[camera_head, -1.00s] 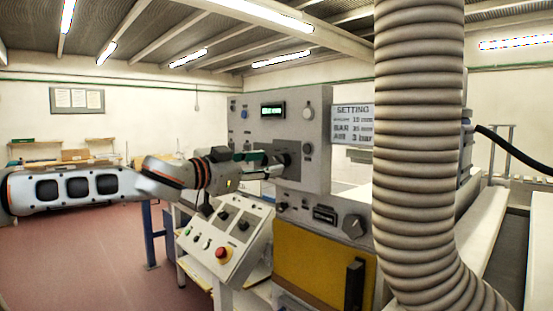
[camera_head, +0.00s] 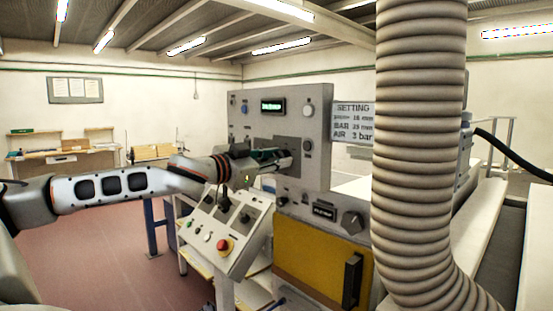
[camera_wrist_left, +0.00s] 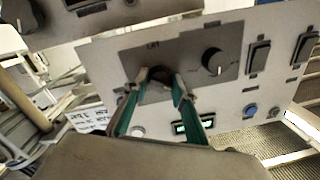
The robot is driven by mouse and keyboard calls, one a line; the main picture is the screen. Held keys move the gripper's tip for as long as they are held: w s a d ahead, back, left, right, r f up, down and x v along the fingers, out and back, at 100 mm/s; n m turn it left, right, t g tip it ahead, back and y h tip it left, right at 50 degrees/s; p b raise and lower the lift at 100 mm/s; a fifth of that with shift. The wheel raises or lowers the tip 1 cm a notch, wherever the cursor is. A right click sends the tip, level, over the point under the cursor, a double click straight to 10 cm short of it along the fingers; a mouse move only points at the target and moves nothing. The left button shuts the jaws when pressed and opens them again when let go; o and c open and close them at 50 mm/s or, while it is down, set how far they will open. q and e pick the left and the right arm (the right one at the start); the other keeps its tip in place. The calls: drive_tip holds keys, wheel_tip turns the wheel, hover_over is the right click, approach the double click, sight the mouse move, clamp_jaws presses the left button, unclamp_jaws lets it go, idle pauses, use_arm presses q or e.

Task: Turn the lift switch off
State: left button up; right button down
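The lift switch is a dark rotary knob (camera_wrist_left: 160,76) on a grey plate (camera_wrist_left: 120,62) of the control panel, under small lettering in the left wrist view. My left gripper (camera_wrist_left: 161,78) reaches the panel with its green-padded fingers on either side of the knob. The fingers look apart, and I cannot tell whether they touch the knob. In the head view the left gripper (camera_head: 284,158) is at the front of the grey cabinet (camera_head: 318,170), hiding much of the knob. My right gripper is not in view.
A second knob (camera_wrist_left: 214,61) and rocker switches (camera_wrist_left: 258,55) sit beside it. A sloped console (camera_head: 215,232) with a red button (camera_head: 224,245) stands below my arm. A ribbed hose (camera_head: 415,150) hangs at the right. A yellow door (camera_head: 318,270) is below.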

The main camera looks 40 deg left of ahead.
use_arm(q)
drive_tip(key=shift+m, duration=0.9)
drive_tip(key=m, duration=0.2)
drive_tip(key=shift+f+m, duration=0.1)
drive_tip(key=shift+m, duration=0.2)
drive_tip(key=shift+f+m+t+h+b, duration=0.1)
drive_tip(key=shift+m+t+h+b, duration=0.25)
drive_tip(key=shift+m, duration=2.95)
drive_tip(key=o, duration=1.1)
